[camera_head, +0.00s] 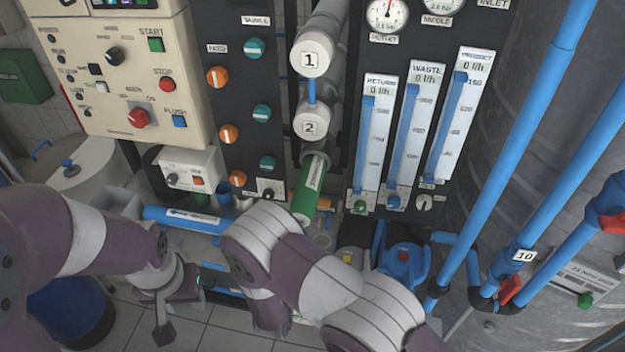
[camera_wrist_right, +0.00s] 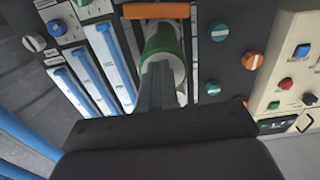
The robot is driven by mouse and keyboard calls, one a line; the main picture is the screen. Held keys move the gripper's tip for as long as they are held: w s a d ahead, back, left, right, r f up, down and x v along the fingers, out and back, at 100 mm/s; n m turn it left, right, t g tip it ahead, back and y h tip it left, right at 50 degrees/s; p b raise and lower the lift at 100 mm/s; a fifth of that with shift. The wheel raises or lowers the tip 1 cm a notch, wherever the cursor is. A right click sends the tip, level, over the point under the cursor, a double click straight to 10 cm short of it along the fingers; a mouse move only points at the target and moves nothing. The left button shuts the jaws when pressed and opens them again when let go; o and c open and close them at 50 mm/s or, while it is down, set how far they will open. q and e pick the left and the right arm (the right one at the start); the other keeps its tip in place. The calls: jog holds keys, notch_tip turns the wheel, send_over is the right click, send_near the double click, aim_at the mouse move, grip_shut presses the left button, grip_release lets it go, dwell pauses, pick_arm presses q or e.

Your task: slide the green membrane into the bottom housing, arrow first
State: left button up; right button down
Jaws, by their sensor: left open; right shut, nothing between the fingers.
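The green membrane (camera_head: 304,199), a green tube with a white label, is tilted with its upper end inside the mouth of the bottom housing (camera_head: 313,152), the grey tube under the caps marked 1 and 2. Its lower part sticks out; the arrow cannot be made out. In the right wrist view the membrane's round end (camera_wrist_right: 164,42) faces me. My right gripper (camera_wrist_right: 159,72) is shut and empty, its fingers in front of that end; contact cannot be told. The right arm hides it in the head view. My left gripper (camera_head: 164,312) is open and low at the left, away from the membrane.
A blue tube with a white label (camera_head: 187,219) lies at the left, behind my arms. Knobs (camera_head: 229,134) line the panel left of the housing; flow meters (camera_head: 408,135) stand to its right. Blue pipes (camera_head: 500,180) run down on the right.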

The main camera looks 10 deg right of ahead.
jog(key=shift+b+x, duration=0.75)
jog(key=shift+x, duration=2.15)
jog(key=shift+b+x, duration=1.6)
jog(key=shift+x, duration=2.4)
jog(key=shift+s+a, duration=0.2)
jog(key=shift+s, duration=0.2)
jog(key=p+v, duration=0.1)
jog(key=v, duration=0.6)
jog(key=shift+s, duration=0.2)
jog(key=shift+f, duration=0.1)
